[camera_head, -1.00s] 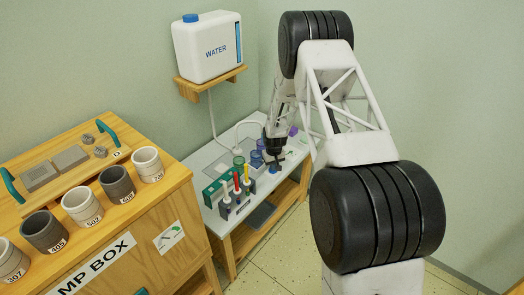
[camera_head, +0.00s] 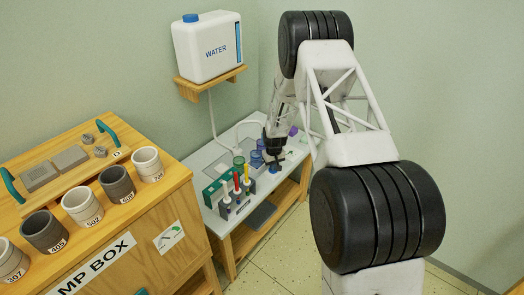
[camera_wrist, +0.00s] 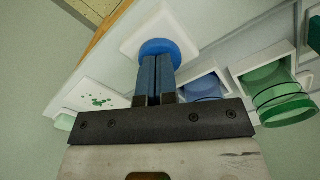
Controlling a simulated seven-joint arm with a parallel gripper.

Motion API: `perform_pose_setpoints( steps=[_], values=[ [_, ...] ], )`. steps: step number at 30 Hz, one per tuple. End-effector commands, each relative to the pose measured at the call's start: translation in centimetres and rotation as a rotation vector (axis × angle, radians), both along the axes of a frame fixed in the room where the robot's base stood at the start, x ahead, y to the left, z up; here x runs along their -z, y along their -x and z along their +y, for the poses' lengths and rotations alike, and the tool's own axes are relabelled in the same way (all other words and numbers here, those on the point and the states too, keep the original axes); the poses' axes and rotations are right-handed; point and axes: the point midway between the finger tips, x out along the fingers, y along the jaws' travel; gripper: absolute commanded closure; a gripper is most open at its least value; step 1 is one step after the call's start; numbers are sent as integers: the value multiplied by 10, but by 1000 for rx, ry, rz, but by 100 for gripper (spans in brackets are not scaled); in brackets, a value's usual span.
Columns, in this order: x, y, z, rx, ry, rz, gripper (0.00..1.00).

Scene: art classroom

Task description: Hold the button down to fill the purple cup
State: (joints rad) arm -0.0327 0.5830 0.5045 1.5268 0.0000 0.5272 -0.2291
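In the wrist view a round blue button (camera_wrist: 160,49) sits on a white square base. It also shows in the head view (camera_head: 275,170) on the low table. My gripper (camera_wrist: 156,62) is shut, with its two fingers side by side and nothing between them. Its tips overlap the near edge of the button; I cannot tell how far the button is pressed. In the head view my gripper (camera_head: 273,158) points down at the button. A small purple thing (camera_head: 294,131), perhaps the purple cup, shows behind my arm, mostly hidden. Its fill cannot be seen.
A green cup (camera_wrist: 280,92) and a blue cup (camera_wrist: 204,88) stand in white holders beside the gripper. A white water tank (camera_head: 208,47) sits on a wall shelf with a tube running down. Markers (camera_head: 237,183) stand at the table front. A wooden box (camera_head: 130,225) is at left.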

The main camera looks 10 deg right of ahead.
Motion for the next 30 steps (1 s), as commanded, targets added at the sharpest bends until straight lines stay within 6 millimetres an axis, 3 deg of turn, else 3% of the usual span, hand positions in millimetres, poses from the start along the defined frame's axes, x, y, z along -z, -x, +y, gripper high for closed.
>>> perform_pose_setpoints(
  steps=[17,30],
  values=[
    [-1,0,0,0,0,0,100],
    [-34,0,0,0,0,-1,100]
  ],
)
